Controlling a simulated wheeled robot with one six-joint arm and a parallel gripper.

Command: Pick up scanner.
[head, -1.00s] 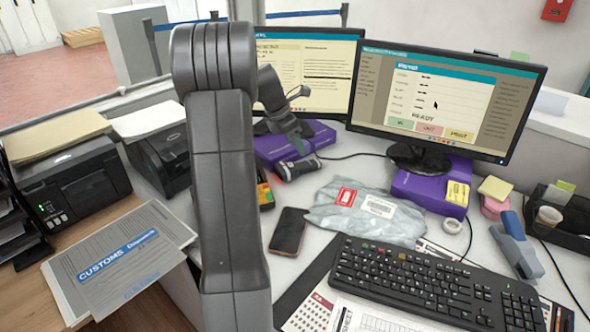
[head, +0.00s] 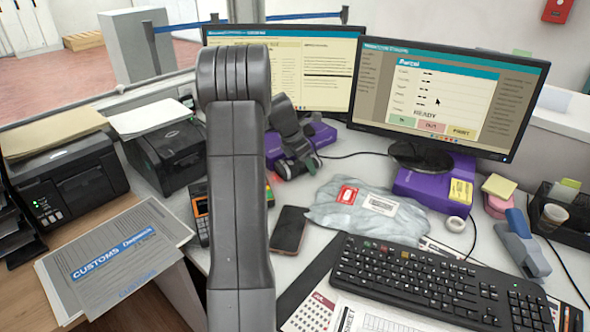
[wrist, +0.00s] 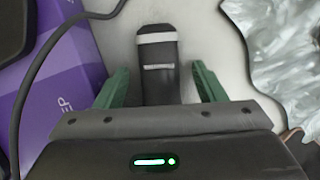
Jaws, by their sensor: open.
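The scanner is a dark handheld device with two pale bands. In the wrist view the scanner (wrist: 159,75) lies on the pale counter, its visible part pointing up the picture. My gripper (wrist: 158,82) is open, with one green finger on either side of the scanner and a small gap at each side. In the head view the scanner (head: 284,170) is partly hidden by my gripper (head: 299,164), which is right over it. The scanner's near end is hidden under the gripper body in the wrist view.
A purple box (wrist: 62,85) and a cable lie left of the gripper, the grey plastic parcel (wrist: 285,50) to its right. In the head view a phone (head: 289,230), a card terminal (head: 200,215), the keyboard (head: 430,285) and two monitors (head: 450,95) stand around.

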